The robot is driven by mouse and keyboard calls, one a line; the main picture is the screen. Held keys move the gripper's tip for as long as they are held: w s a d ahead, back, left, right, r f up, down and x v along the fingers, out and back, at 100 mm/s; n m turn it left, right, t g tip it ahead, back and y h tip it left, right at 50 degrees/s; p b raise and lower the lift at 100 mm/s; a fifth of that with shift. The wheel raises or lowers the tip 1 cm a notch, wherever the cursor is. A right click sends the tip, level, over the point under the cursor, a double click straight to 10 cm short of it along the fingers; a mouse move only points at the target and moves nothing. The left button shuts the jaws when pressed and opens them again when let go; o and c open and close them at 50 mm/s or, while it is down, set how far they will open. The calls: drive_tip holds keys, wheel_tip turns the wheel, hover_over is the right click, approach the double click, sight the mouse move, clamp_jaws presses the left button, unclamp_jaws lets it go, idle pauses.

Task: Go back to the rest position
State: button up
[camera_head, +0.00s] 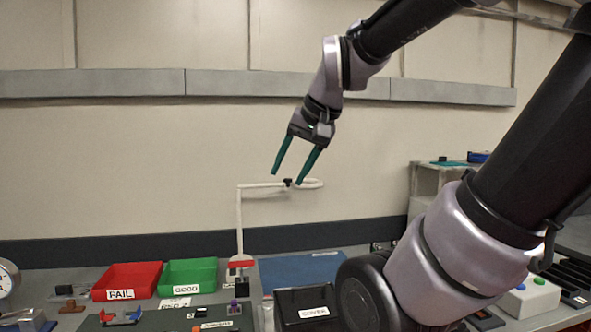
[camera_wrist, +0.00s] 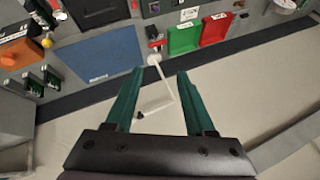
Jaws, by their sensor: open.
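My gripper (camera_head: 288,172) is raised above the bench, in front of the wall. Its two green fingers are apart with nothing between them. In the wrist view my gripper (camera_wrist: 158,72) also shows open, with both fingers visible and the bench beyond them. My gripper touches nothing that I can see.
A red FAIL bin (camera_head: 127,281) and a green GOOD bin (camera_head: 188,277) stand at the back left of the bench. A black COVER tray (camera_head: 291,304) lies in front.

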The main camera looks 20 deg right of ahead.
drive_tip(key=shift+s+d+n+t, duration=0.15)
drive_tip(key=shift+s+n+t, duration=0.25)
drive_tip(key=shift+s, duration=0.5)
